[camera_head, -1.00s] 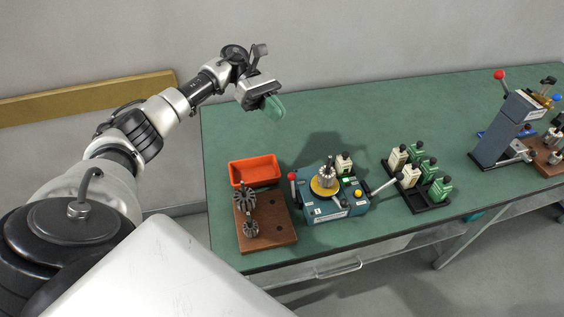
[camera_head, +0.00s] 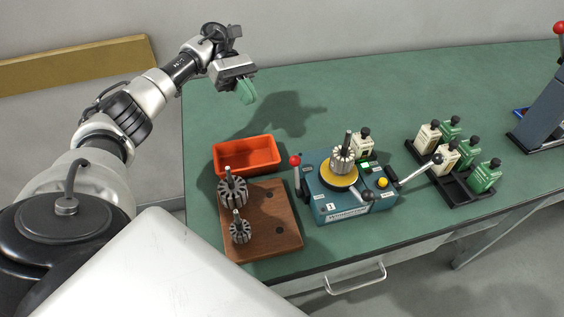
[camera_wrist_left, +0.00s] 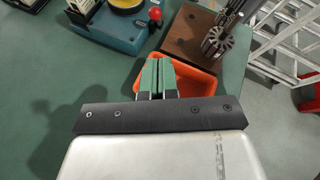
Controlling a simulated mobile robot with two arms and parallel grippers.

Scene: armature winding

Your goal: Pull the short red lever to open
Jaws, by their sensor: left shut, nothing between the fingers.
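The short red lever (camera_head: 296,163) has a red ball knob and stands upright at the left side of the blue winding machine (camera_head: 345,212). In the left wrist view its red knob (camera_wrist_left: 155,16) shows at the top, beside the machine's corner. An armature (camera_head: 343,158) sits on the machine's yellow disc. My left gripper (camera_head: 246,92) is above the far left part of the table, up and left of the lever and apart from it. Its green fingers (camera_wrist_left: 157,78) are shut and empty in the left wrist view. My right gripper is not in view.
An orange tray (camera_head: 247,156) lies left of the machine, with a wooden block (camera_head: 284,226) holding armatures in front of it. A long lever with a dark knob (camera_head: 436,159) sticks out to the right. A black rack (camera_head: 470,192) of bottles stands right. The table's back is clear.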

